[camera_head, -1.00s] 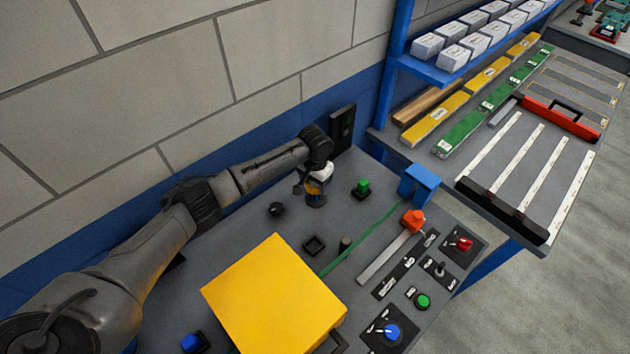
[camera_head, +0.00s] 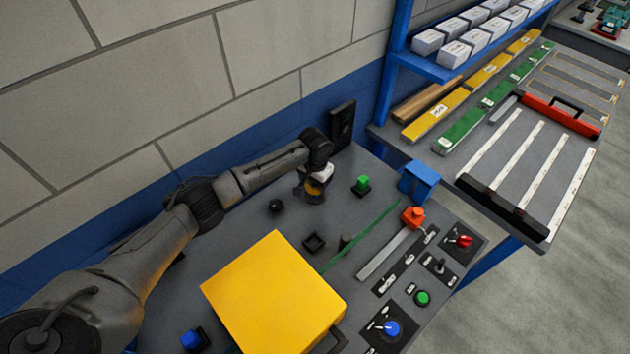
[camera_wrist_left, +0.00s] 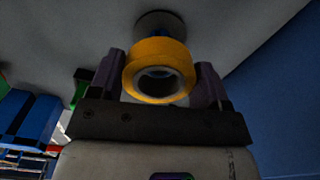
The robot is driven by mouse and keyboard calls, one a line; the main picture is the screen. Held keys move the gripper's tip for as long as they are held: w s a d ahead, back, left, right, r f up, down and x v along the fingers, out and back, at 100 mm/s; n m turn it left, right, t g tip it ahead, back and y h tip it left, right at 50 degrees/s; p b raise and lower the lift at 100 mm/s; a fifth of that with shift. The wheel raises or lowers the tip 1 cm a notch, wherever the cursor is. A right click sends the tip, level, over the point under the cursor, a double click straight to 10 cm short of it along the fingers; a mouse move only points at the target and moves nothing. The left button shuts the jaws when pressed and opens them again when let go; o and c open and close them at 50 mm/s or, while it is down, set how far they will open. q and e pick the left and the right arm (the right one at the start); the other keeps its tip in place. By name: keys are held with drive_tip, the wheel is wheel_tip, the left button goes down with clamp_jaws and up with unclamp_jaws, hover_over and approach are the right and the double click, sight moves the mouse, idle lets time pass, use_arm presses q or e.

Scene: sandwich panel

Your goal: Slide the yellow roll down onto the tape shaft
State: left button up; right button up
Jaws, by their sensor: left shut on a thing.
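My left gripper (camera_head: 312,187) is shut on the yellow roll (camera_wrist_left: 160,72), with one finger on each side of it. The roll shows in the head view as a small yellow-orange patch (camera_head: 313,189), low over the back of the panel. In the left wrist view the roll's hole looks dark, and I see no shaft inside it. A grey round piece (camera_wrist_left: 160,22) shows just beyond the roll; it may be the tape shaft or its base. The gripper and roll hide most of that spot in the head view. My right gripper is out of view.
A green button (camera_head: 363,184) stands right of the gripper and a black knob (camera_head: 276,206) to its left. A black socket box (camera_head: 342,125) is on the wall close behind. A large yellow block (camera_head: 270,290) and a blue bracket (camera_head: 418,182) stand on the panel.

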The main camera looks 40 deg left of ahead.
use_arm(q)
drive_tip(key=shift+f, duration=0.25)
idle(0.3)
drive_tip(key=shift+f, duration=0.15)
drive_tip(key=shift+f+b, duration=0.6)
drive_tip(key=shift+f, duration=1.15)
drive_tip(key=o, duration=1)
wheel_tip(320, 180, up, 3)
drive_tip(key=p, duration=0.3)
drive_tip(key=shift+p, duration=0.3)
wheel_tip(320, 180, up, 7)
drive_tip(key=p, duration=0.7)
drive_tip(key=shift+f+p, duration=0.15)
drive_tip(key=shift+p, duration=0.2)
